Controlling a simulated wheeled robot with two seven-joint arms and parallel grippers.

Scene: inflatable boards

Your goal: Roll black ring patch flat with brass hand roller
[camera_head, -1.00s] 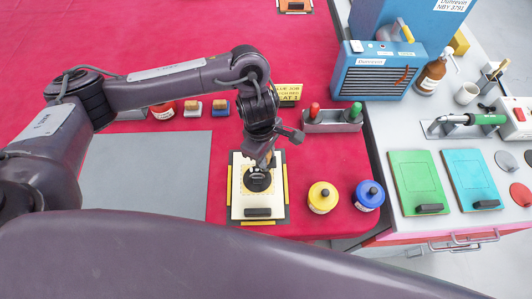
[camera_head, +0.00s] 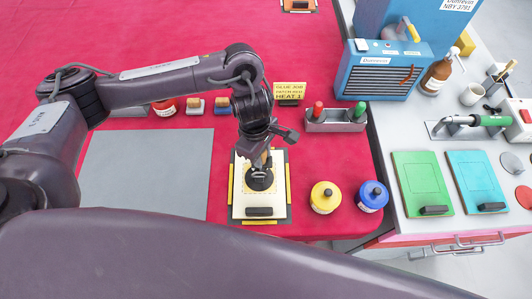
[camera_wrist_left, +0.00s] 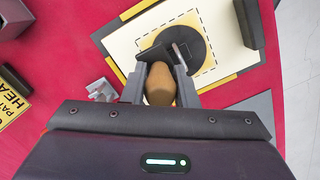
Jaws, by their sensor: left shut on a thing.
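The black ring patch (camera_head: 259,183) lies on the cream board (camera_head: 240,208), inside a dashed square. It also shows in the left wrist view (camera_wrist_left: 196,61). My left gripper (camera_wrist_left: 160,86) is shut on the wooden handle of the hand roller (camera_wrist_left: 159,84), directly above the patch in the head view. The roller's metal end (camera_wrist_left: 182,55) appears over the patch; whether it touches the patch I cannot tell. The jaws and wrist hide part of the roller in the head view. My right gripper is not in view.
Yellow (camera_head: 325,198) and blue (camera_head: 371,196) pots stand right of the board. A grey tray with red and green handles (camera_head: 336,121) is behind them, near a yellow sign (camera_head: 289,92). A grey mat (camera_head: 146,172) lies left. The red table between is partly clear.

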